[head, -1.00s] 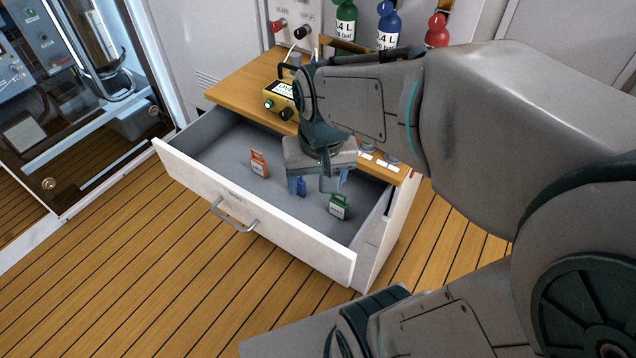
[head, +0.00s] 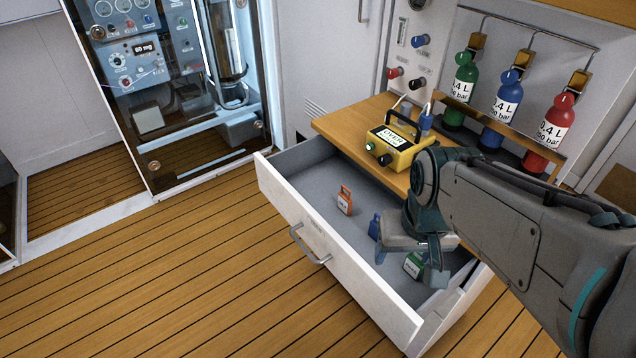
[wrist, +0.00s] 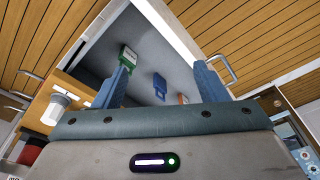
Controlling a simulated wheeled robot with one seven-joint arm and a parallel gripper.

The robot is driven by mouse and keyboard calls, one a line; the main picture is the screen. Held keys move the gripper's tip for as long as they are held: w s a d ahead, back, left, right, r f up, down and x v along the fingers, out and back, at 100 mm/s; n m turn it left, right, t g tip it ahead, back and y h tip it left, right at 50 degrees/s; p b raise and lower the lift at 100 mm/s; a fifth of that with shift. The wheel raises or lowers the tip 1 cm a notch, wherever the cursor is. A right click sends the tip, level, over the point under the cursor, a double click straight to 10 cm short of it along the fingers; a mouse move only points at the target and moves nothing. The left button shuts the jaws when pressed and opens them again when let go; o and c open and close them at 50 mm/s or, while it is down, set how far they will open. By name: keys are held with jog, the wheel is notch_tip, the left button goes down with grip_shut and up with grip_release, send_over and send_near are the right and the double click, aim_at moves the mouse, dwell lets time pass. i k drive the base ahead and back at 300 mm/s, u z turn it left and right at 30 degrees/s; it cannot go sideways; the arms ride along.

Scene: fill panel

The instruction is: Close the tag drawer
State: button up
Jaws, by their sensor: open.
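The tag drawer (head: 345,278) is pulled far out of its cabinet. It has a white front with a grey bar handle (head: 311,245); the handle also shows in the wrist view (wrist: 224,70). Inside lie an orange tag (head: 345,200), a blue tag (head: 375,227) and a green tag (head: 413,265). My gripper (head: 410,262) is over the right part of the drawer, fingers pointing down, open and empty. In the wrist view its blue fingers (wrist: 161,75) are wide apart, with the blue tag between them in the picture. Its height above the drawer floor is unclear.
A yellow device (head: 397,147) stands on the wooden cabinet top (head: 345,118). Green, blue and red bottles (head: 508,98) stand in a rack behind. A glass-fronted cabinet (head: 175,90) is at the left. The plank floor (head: 200,270) before the drawer is clear.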

aim_at(303, 181)
jog(key=k, duration=1.25)
jog(key=z, duration=0.55)
jog(key=i, duration=1.45)
jog(key=u, duration=0.7)
